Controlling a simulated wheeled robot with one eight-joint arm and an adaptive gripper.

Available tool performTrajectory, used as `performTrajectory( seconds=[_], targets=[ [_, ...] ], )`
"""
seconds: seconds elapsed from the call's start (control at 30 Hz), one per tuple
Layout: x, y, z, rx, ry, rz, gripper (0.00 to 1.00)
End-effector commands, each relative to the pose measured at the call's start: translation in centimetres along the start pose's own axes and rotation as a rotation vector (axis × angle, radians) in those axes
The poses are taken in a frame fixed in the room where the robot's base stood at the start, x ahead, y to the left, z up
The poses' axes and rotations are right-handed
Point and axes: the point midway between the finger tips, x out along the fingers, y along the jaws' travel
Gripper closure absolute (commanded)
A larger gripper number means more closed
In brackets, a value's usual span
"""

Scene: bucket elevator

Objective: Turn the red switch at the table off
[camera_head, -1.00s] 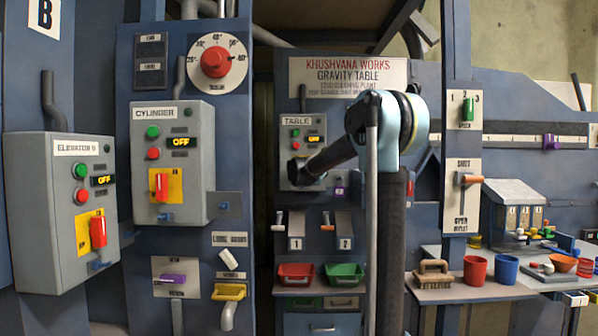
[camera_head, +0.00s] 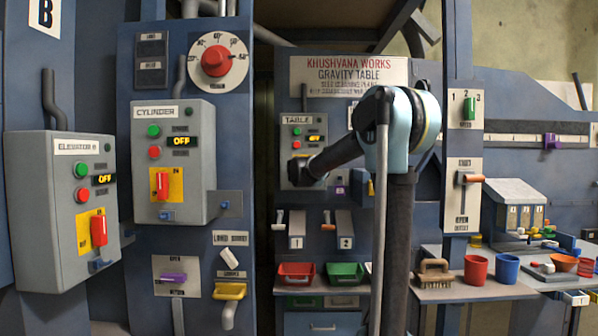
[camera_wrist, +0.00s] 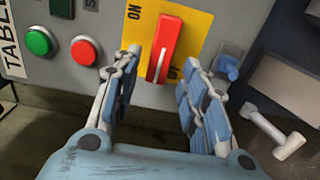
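The red switch (camera_wrist: 164,48) sits on a yellow plate (camera_wrist: 193,32) on the grey TABLE box (camera_wrist: 92,12) in the wrist view. ON is printed on the plate; the other label is partly covered. My gripper (camera_wrist: 160,70) is open, with one finger on each side of the switch and visible gaps to it. In the head view the TABLE box (camera_head: 303,132) hangs under the Gravity Table sign. My arm covers its lower part, so the switch and fingertips are hidden there. A small yellow display (camera_head: 315,138) on the box is lit.
Green (camera_wrist: 39,42) and red (camera_wrist: 85,50) buttons lie left of the switch in the wrist view. A blue knob (camera_wrist: 229,68) and a pale handle (camera_wrist: 275,132) lie right. The CYLINDER box (camera_head: 172,208) and ELEVATOR box (camera_head: 62,230) carry similar red switches.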

Motion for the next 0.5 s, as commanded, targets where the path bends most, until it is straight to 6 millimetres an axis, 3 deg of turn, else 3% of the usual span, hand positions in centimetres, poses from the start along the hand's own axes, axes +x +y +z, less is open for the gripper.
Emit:
performTrajectory(
  seconds=[0.5],
  targets=[
    [-7.7, -0.1, -0.1, 0.001, 0.002, -0.001, 0.60]
  ],
)
